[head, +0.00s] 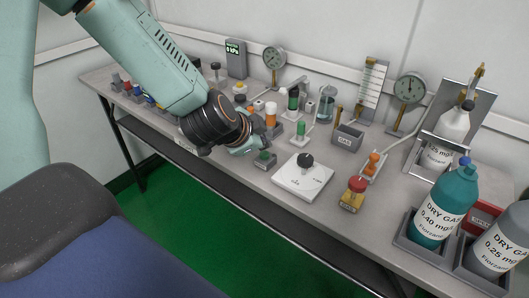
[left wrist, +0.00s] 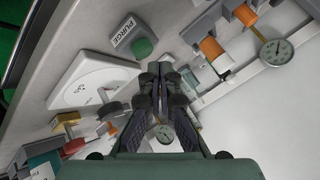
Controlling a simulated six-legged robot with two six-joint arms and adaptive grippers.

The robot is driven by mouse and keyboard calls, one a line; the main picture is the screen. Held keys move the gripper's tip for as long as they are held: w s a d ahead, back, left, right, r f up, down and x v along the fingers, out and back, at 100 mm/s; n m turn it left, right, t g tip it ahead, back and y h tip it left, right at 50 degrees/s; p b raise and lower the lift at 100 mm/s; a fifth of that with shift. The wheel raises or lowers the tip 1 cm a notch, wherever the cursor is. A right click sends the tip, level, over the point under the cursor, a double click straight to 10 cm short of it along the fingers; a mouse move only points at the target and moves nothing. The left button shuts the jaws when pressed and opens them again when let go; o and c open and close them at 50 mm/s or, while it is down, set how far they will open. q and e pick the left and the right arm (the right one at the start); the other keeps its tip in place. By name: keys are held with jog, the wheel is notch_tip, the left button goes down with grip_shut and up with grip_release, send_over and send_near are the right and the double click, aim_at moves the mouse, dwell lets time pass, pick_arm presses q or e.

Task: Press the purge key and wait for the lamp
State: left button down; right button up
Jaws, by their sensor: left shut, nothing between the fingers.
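The purge key is a small grey box with a green round button (head: 265,155) near the table's front edge. In the left wrist view its label reads PURGE (left wrist: 129,30) and the green button (left wrist: 143,47) is just ahead of my fingertips. My left gripper (head: 259,145) is shut and empty, pointing down close behind and above the key. It also shows in the left wrist view (left wrist: 161,72). I cannot tell for sure whether it touches the button. A green-topped post (head: 300,129) stands behind the key; I cannot tell whether it is the lamp.
A white plate with a black knob (head: 303,177) lies right of the key, then a red button on a yellow box (head: 354,191). Gas bottles (head: 443,212) stand at the far right of the table (head: 328,232). Gauges (head: 409,90) and small fittings line the back.

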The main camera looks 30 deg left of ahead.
aim_at(263, 155)
pick_arm(q)
jog(key=shift+f, duration=0.15)
jog(key=shift+f, duration=0.25)
jog(key=shift+f, duration=0.5)
dwell(0.8)
jog(key=shift+r, duration=0.15)
jog(key=shift+r+p, duration=0.75)
jog(key=shift+p, duration=0.2)
jog(key=shift+r, duration=0.1)
notch_tip(263, 155, up, 5)
jog(key=p, duration=0.6)
